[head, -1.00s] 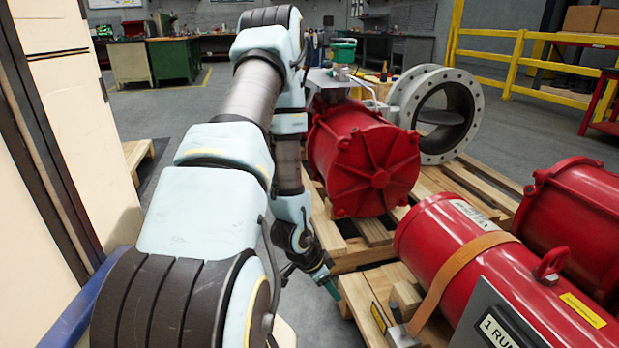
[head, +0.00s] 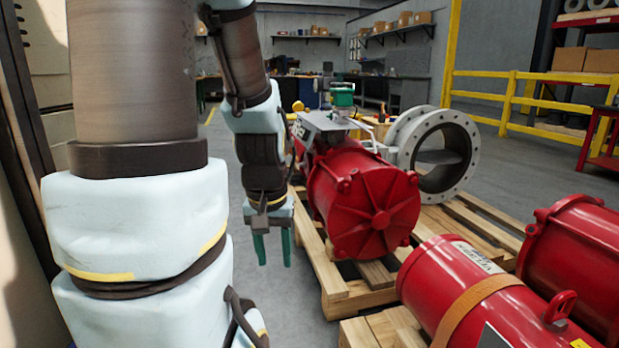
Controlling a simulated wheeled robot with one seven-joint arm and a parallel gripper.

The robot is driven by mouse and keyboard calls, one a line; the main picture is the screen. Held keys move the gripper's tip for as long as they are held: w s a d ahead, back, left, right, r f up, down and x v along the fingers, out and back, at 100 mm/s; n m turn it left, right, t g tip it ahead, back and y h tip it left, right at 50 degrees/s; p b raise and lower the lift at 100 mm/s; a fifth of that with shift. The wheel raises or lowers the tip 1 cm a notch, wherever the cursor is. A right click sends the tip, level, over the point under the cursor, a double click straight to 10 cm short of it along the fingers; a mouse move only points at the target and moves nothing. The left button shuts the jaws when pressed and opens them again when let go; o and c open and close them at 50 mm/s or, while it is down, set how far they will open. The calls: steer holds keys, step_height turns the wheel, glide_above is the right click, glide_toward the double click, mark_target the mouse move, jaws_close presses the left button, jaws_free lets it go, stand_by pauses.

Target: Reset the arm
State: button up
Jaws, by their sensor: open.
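My arm fills the left side of the head view, with its upper links close to the camera. My gripper (head: 273,250) hangs at the end of the arm and points down. Its two green fingers are apart, with nothing between them. It is in front of and left of the red valve actuator (head: 362,205), apart from it as far as I can see. The actuator lies on its side on a wooden pallet and is joined to a grey flanged valve body (head: 441,150). A green-topped box (head: 342,93) sits on top of the actuator assembly.
Two more red cylinders lie at the lower right, one with an orange strap (head: 462,305). The wooden pallet (head: 335,285) edge is close to my gripper. A yellow railing (head: 510,98) stands at the back right. Grey floor (head: 293,322) is clear below the gripper.

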step_height(320, 180, up, 29)
steer(key=p, duration=2.7)
steer(key=shift+w, duration=0.15)
